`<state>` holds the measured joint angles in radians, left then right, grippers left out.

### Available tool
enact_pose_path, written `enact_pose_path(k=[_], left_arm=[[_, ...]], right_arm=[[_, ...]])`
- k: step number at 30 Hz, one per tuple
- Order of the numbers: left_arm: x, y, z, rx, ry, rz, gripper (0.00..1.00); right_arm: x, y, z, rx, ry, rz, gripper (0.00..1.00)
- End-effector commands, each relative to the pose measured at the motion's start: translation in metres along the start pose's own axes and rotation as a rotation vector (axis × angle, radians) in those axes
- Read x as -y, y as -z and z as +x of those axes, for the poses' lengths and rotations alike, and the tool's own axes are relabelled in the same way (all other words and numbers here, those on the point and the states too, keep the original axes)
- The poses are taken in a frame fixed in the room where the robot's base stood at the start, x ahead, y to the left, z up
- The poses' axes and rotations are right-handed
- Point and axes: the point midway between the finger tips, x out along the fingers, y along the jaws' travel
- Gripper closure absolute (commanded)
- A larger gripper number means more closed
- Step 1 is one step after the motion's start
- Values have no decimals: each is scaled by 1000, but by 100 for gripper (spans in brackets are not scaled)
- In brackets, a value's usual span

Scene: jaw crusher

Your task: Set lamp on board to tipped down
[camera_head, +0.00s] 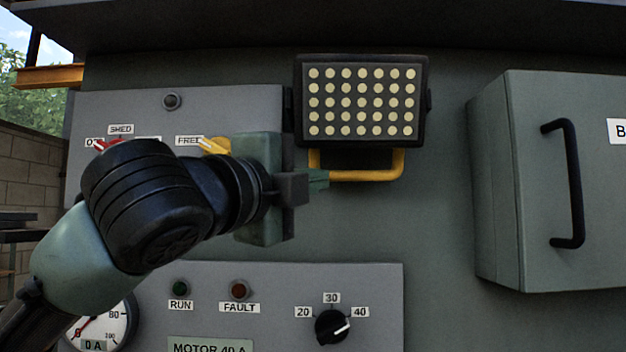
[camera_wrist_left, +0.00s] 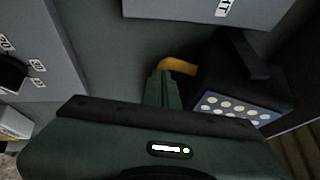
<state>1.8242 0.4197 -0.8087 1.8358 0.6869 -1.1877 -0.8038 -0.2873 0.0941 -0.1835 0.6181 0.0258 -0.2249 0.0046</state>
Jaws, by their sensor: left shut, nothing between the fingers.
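The lamp (camera_head: 361,101) is a black rectangular floodlight with rows of pale round LEDs, mounted on the grey-green board (camera_head: 440,230). Its face points outward, roughly upright, in the head view. A yellow tubular bracket (camera_head: 372,177) runs beneath it. My left gripper (camera_head: 320,180) is shut and empty, its green fingertips at the left end of the bracket, just below the lamp's lower left corner. I cannot tell whether they touch it. The left wrist view shows the closed fingers (camera_wrist_left: 163,88) beside the yellow bracket (camera_wrist_left: 179,65), with the lamp (camera_wrist_left: 240,90) to their right. My right gripper is not seen.
A grey cabinet with a black handle (camera_head: 572,185) juts out at the right. A lower panel holds a rotary knob (camera_head: 332,326), RUN and FAULT lights and a gauge (camera_head: 104,325). An upper panel (camera_head: 230,105) with red and yellow switches lies behind my left arm.

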Motion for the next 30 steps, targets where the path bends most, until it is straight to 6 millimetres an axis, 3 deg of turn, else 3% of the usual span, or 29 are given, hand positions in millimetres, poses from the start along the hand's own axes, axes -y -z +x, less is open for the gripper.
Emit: enact_pose_path(k=[3,9,15,25,30], left_arm=[[-5,-2,4,1,26,13,100],[-7,-11,19,1,165,91,100],[-1,-19,32,2,194,110,100],[-3,-19,31,2,193,110,100],[-8,-18,15,1,195,110,100]], right_arm=[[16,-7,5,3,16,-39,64],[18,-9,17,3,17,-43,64],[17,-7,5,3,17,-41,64],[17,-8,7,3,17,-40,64],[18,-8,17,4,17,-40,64]])
